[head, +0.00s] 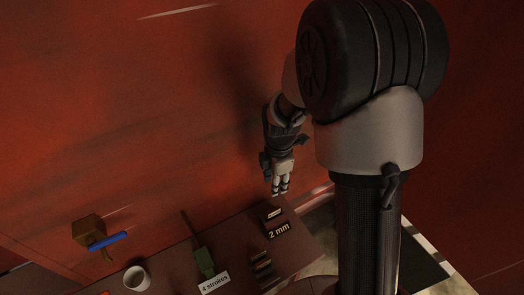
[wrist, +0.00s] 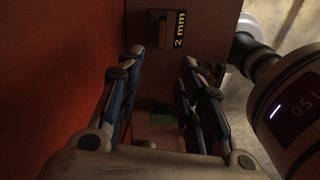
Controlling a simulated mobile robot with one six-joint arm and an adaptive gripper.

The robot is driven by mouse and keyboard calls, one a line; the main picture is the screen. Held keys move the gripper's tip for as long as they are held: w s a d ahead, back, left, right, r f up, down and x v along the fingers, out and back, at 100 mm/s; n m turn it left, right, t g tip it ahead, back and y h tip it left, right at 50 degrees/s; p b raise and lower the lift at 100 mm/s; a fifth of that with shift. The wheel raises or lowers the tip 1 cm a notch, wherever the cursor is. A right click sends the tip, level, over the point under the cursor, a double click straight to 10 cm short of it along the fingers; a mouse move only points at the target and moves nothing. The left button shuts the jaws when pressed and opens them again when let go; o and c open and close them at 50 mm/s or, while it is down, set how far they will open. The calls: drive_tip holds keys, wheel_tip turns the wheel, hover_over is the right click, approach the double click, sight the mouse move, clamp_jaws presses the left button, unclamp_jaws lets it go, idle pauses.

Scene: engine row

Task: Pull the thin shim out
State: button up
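My gripper (head: 279,190) hangs fingers down over the back right of the bench in the head view. A small dark block with a pale strip (head: 272,213) sits on the bench below the fingertips, beside a yellow-lettered "2 mm" label (head: 279,230). In the wrist view the block (wrist: 162,29) and the label (wrist: 180,29) lie beyond the fingertips, apart from them. Which strip is the thin shim is too small and dark to tell.
The brown bench (head: 232,229) also bears a dark slotted rack (head: 263,268), a green tool with a handle (head: 203,261), a "4 strokes" label (head: 214,283) and a white mug (head: 137,278). A brown box with a blue bar (head: 107,240) is at left. A red wall stands close behind.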

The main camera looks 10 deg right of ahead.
drive_tip(key=n, duration=0.2)
hover_over(274, 210)
drive_tip(key=f, duration=1.4)
drive_tip(key=shift+a+b, duration=0.2)
drive_tip(key=shift+b, duration=0.2)
drive_tip(key=shift+w+d+f+b, duration=0.1)
drive_tip(key=shift+f+b, duration=0.1)
drive_tip(key=shift+f, duration=1.2)
drive_tip(key=shift+d+f+b, duration=0.1)
drive_tip(key=shift+f+b, duration=0.05)
drive_tip(key=shift+f, duration=1.25)
drive_tip(key=shift+c, duration=0.3)
clamp_jaws()
